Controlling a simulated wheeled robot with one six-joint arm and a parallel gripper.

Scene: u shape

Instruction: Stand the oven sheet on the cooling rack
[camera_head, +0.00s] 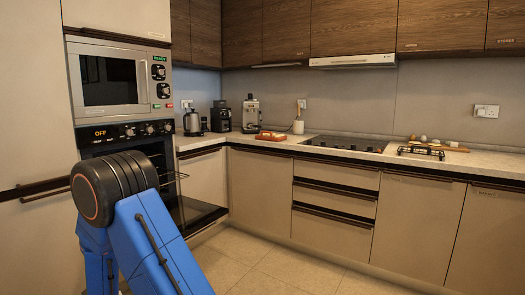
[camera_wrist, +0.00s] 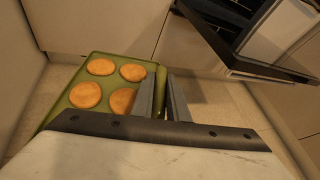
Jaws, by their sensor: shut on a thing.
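The oven sheet (camera_wrist: 69,112) is a green tray with several round golden cookies (camera_wrist: 100,67) on it. In the wrist view it lies to the left of my gripper (camera_wrist: 162,88), with its right edge between the two fingers. My gripper is shut on that edge and holds the sheet above the floor. The near part of the sheet is hidden by the gripper body. In the head view my arm hides the gripper and the sheet. The cooling rack (camera_head: 421,152) appears as a low black wire frame on the counter at the right.
The oven (camera_head: 122,133) is at the left, its door (camera_head: 198,217) open; the door also shows at upper right in the wrist view (camera_wrist: 245,55). The counter (camera_head: 275,145) carries a hob (camera_head: 343,144), a small red-brown item (camera_head: 270,136) and a board (camera_head: 447,147). Floor in front is clear.

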